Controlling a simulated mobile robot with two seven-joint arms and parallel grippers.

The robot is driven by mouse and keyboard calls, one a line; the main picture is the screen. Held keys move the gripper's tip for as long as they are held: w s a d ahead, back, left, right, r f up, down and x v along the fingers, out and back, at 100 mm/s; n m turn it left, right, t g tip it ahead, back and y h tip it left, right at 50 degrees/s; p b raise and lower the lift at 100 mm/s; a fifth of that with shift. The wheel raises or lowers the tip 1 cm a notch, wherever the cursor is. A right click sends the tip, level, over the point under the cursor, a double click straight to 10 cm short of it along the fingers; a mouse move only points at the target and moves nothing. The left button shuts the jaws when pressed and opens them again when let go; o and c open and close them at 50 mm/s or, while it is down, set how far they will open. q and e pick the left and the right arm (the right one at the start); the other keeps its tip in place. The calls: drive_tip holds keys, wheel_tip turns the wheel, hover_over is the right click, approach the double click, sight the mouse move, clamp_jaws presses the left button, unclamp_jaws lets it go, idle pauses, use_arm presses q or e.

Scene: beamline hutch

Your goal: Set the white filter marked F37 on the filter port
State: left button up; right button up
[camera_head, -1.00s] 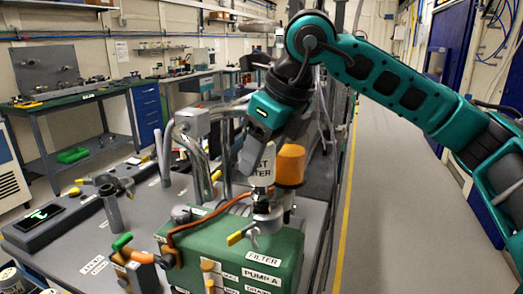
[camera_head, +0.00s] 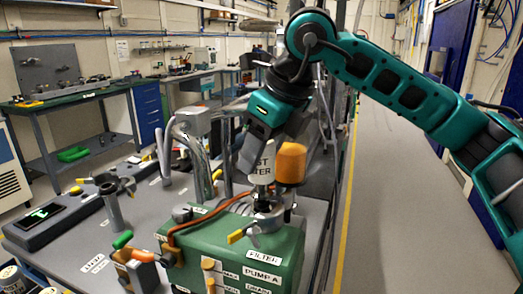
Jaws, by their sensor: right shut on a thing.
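My right gripper (camera_head: 261,158) is shut on a white filter (camera_head: 262,172) whose visible lettering ends in "ST" and "LTER". The mark F37 cannot be read. The gripper points down and hides part of the filter. The filter is upright above the metal filter port (camera_head: 268,208) on the green pump (camera_head: 230,244), behind the "FILTER" label. I cannot tell whether the filter touches the port. My left gripper is not in view.
An orange cylinder (camera_head: 291,164) stands close to the right of the filter. Metal pipes (camera_head: 187,150) rise behind the pump. A yellow-handled valve (camera_head: 240,234) and an orange hose (camera_head: 205,213) are near the port. White containers (camera_head: 12,281) sit at lower left.

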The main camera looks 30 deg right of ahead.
drive_tip(key=shift+f+b, duration=0.45)
drive_tip(key=shift+f, duration=0.15)
idle(0.5)
